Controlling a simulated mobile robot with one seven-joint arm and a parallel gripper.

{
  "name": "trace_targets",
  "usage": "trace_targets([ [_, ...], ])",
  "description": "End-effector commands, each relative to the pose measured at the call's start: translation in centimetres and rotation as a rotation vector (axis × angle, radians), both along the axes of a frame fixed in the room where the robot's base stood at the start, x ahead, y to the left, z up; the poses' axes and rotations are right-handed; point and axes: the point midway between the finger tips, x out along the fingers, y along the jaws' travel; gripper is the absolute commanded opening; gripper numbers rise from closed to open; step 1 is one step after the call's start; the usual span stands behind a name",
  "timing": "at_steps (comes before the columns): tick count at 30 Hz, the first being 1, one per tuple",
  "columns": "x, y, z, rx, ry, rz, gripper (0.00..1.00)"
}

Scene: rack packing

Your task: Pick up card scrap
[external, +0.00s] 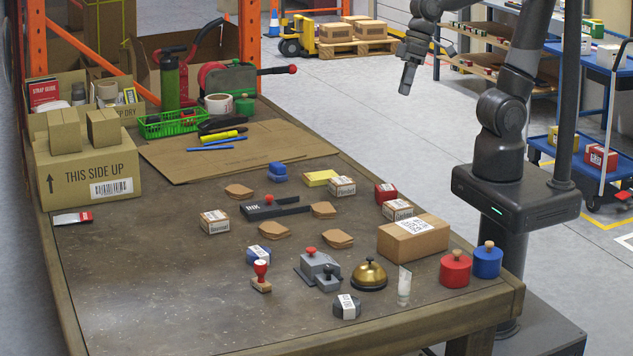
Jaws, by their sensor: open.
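Several small brown card scraps lie flat on the workbench (150,270). One card scrap (239,191) is left of the blue object near the cardboard sheet. Another card scrap (323,210) is right of the black ink pad (262,210). A third card scrap (274,230) is just in front of the pad, and a further card scrap (338,239) lies behind the grey stamping device. My gripper (404,89) is open and empty, raised beyond the bench's far right edge, well away from the scraps. Its fingers are small in this view.
Small labelled boxes (214,221), a brass bell (369,275), a grey device (317,269), a red-handled stamp (261,277) and a brown parcel (413,238) stand around the scraps. Red (455,269) and blue (487,261) jars stand at the right edge. The bench's front left is clear.

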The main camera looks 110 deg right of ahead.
Motion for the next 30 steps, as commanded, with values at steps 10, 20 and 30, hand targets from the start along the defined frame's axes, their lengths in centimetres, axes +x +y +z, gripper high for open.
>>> trace_targets([
  [10,8.1,-2.0,-4.4,0.232,0.188,-0.434,0.52],
  [20,15.0,-5.0,-11.2,0.414,0.368,-0.872,0.52],
  [30,19.2,-7.9,-18.1,0.529,0.509,-1.224,0.52],
])
